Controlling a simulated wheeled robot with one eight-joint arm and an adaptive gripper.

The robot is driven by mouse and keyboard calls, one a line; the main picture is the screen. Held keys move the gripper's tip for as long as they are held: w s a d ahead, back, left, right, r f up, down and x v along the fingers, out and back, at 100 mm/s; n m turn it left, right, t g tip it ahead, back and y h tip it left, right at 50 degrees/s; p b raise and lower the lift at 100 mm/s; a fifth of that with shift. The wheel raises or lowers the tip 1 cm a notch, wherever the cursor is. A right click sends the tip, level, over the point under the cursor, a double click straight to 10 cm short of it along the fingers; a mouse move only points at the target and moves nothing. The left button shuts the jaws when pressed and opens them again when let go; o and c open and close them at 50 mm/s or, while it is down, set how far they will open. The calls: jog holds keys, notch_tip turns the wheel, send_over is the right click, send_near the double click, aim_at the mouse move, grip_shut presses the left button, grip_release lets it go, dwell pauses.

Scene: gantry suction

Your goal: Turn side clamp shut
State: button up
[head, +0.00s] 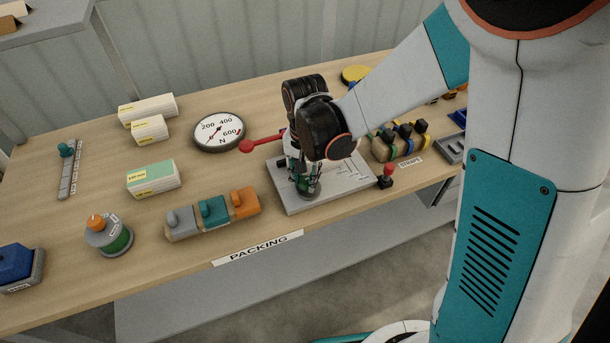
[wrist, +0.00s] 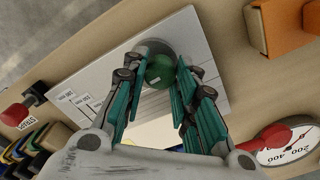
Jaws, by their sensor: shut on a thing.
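My gripper (head: 303,172) points down over a light grey plate (head: 340,190) on the bench. In the wrist view its teal fingers (wrist: 162,82) stand on both sides of a green round piece (wrist: 161,68) and are shut on it. The green piece sits over a grey disc (wrist: 154,47) at the plate's edge. A red-handled lever (head: 262,144) reaches left from behind the gripper; its red end also shows in the wrist view (wrist: 274,133). A small red-knobbed part (head: 387,171) stands at the plate's right. Which of these is the side clamp, I cannot tell.
A round dial (head: 218,131) lies behind left. Grey, teal and orange blocks (head: 213,213) stand left of the plate, near the PACKING label (head: 258,247). Several banded pieces (head: 400,142) stand right. White-and-yellow boxes (head: 148,108) and an orange-topped cylinder (head: 108,235) are farther left.

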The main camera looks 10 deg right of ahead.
jog(key=n, duration=0.4)
jog(key=shift+n, duration=0.4)
jog(key=n, duration=0.9)
jog(key=shift+b, duration=0.3)
jog(key=shift+n, duration=1.7)
jog(key=o, duration=0.8)
